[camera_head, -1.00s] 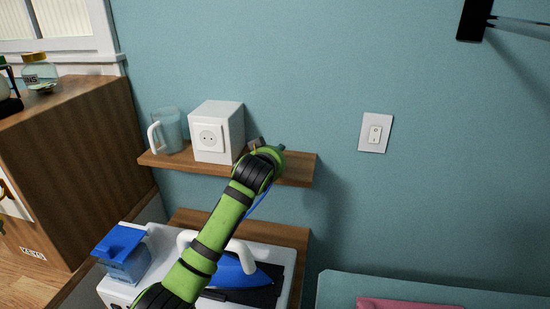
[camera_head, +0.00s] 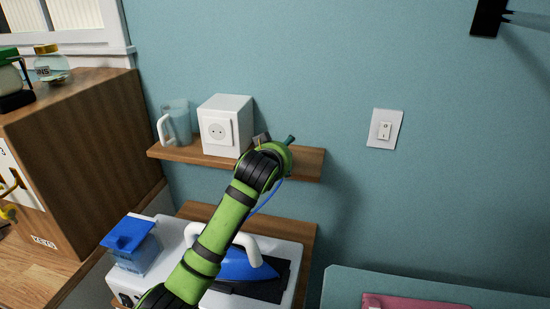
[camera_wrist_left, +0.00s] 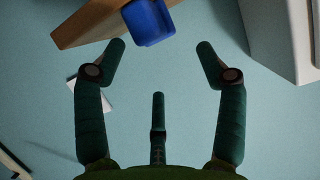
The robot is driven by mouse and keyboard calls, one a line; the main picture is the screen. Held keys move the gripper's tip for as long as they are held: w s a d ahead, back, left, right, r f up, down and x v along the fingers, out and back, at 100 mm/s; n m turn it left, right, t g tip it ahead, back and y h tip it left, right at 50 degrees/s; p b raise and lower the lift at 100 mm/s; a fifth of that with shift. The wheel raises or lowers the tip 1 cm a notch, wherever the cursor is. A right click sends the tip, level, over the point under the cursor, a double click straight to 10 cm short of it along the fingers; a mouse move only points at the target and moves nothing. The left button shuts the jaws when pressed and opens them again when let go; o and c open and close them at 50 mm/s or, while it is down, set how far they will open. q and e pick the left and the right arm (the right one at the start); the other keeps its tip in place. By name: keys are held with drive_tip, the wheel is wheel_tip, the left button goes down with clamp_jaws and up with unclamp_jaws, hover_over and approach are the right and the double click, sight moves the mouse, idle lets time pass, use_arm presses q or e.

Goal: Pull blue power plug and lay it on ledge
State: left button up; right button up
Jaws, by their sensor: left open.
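The blue plug (camera_wrist_left: 149,22) shows in the wrist view just beyond the fingertips of my left gripper (camera_wrist_left: 161,48), against the edge of the wooden ledge (camera_wrist_left: 88,24). The gripper is open, its fingers spread with a gap between them. In the head view my left gripper (camera_head: 273,146) is over the right part of the ledge (camera_head: 308,166) and hides the plug. A blue cord (camera_head: 266,197) hangs below it. The white socket box (camera_head: 225,126) stands left of the gripper, and its socket face is empty. My right gripper is not in view.
A clear mug (camera_head: 178,120) stands left of the socket box. Below the ledge are a blue iron (camera_head: 240,266) and a blue-lidded container (camera_head: 130,245). A wall switch (camera_head: 385,130) is to the right. A short ledge end right of the gripper is bare.

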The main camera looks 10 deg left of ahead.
use_arm(q)
drive_tip(key=v, duration=0.9)
